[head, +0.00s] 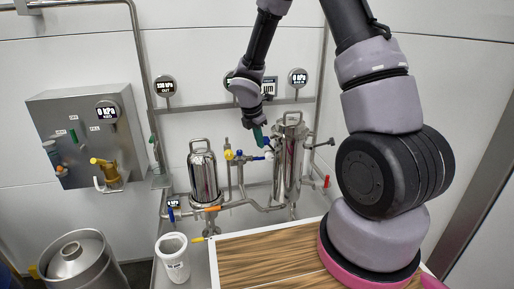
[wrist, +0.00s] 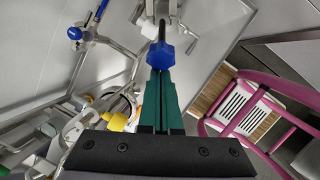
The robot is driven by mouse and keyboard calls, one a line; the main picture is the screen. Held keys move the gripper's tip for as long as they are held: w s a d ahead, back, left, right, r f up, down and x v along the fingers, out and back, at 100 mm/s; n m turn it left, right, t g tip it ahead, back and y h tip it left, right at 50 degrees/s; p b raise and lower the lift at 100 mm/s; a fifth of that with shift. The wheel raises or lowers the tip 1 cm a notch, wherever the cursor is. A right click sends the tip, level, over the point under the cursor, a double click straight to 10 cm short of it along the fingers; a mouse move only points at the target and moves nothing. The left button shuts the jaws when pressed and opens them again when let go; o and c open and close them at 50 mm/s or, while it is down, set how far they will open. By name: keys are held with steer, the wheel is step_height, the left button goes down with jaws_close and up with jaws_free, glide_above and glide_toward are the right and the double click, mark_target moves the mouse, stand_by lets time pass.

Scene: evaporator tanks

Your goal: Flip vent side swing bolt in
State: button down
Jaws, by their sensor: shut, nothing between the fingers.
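The swing bolt shows in the wrist view as a dark rod with a blue knob (wrist: 160,54), just past my fingertips. In the head view a small blue knob (head: 268,148) sits right below my gripper (head: 260,141), beside the right steel tank (head: 291,160). My gripper's green fingers (wrist: 161,72) are shut with nothing between them. The tips overlap the knob's lower edge in the wrist view; I cannot tell whether they touch it. The bolt's hinge end is not clear.
A second steel tank (head: 203,175) stands to the left. Pipes with yellow (head: 228,155) and blue (wrist: 75,33) valve handles are close by. A wooden-topped table (head: 270,262) is in front, and a grey control box (head: 85,135) hangs at left.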

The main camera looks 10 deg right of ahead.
mark_target(265, 139)
steer(key=shift+w+d+r+g+y, duration=0.35)
steer(key=shift+d+r+y, duration=0.1)
steer(key=shift+d+y, duration=0.1)
steer(key=shift+w+d+r+g+y, duration=0.25)
steer(key=shift+d+r+g+y, duration=0.1)
steer(key=shift+d+r+y, duration=0.15)
steer(key=shift+w+d+r+g+y, duration=0.35)
steer(key=shift+w+d+g+y, duration=0.15)
steer(key=shift+d+y, duration=0.35)
steer(key=shift+w+d+r, duration=0.2)
steer(key=shift+r, duration=0.1)
steer(key=shift+w+d+r, duration=0.15)
steer(key=shift+w+d, duration=0.3)
steer(key=shift+d, duration=0.3)
steer(key=shift+w+d+r, duration=0.1)
steer(key=shift+w+d, duration=0.05)
steer(key=shift+d, duration=0.05)
